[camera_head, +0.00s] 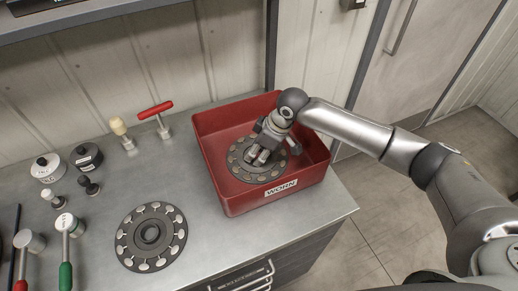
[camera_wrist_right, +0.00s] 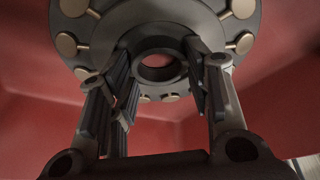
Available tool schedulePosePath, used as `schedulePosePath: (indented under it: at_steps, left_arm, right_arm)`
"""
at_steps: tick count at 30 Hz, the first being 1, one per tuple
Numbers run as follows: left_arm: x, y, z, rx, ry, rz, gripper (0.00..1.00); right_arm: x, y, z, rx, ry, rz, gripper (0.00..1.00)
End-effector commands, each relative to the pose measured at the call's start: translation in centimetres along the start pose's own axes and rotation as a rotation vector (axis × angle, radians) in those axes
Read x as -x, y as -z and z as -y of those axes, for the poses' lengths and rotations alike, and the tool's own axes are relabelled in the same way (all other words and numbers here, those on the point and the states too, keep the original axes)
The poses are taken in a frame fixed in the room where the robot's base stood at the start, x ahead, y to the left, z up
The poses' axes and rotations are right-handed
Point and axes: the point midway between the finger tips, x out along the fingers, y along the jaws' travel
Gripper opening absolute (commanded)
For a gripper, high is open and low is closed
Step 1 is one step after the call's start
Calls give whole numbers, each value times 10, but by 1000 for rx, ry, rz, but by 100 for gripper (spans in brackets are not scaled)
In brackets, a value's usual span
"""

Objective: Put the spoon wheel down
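A dark spoon wheel (camera_head: 240,170) with pale round spoons around its rim is inside the red bin (camera_head: 213,167) labelled WORN. My right gripper (camera_head: 260,157) reaches down over its middle. In the right wrist view, the fingers stand on both sides of the wheel's raised hub (camera_wrist_right: 160,47) and appear shut on it. I cannot tell whether the wheel touches the bin floor. A second, similar spoon wheel (camera_head: 151,262) lies flat on the metal worktop, left of the bin. My left gripper is not in view.
A red T-handled tool (camera_head: 156,110) and a cream-knobbed tool (camera_head: 118,127) stand behind, left of the bin. Lidded round pots (camera_head: 48,166) and knobbed tools stand at the far left, with a green-handled one (camera_head: 66,272) in front. The worktop (camera_head: 230,243) before the bin is bare.

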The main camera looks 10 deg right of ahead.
Motion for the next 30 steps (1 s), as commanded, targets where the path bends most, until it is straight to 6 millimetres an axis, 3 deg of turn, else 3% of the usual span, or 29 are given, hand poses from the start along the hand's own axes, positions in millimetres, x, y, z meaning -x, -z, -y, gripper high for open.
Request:
schedulePosePath:
  at_steps: [3, 17, 23, 30]
  left_arm:
    - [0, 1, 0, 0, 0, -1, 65]
    - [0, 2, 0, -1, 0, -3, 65]
    - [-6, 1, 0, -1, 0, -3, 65]
    - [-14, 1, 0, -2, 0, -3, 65]
  right_arm:
    - [0, -1, 0, 0, 1, 3, 64]
    - [4, 1, 0, 0, -1, 0, 64]
    - [32, 0, -1, 0, -3, -1, 64]
    - [84, 1, -1, 1, -3, -2, 64]
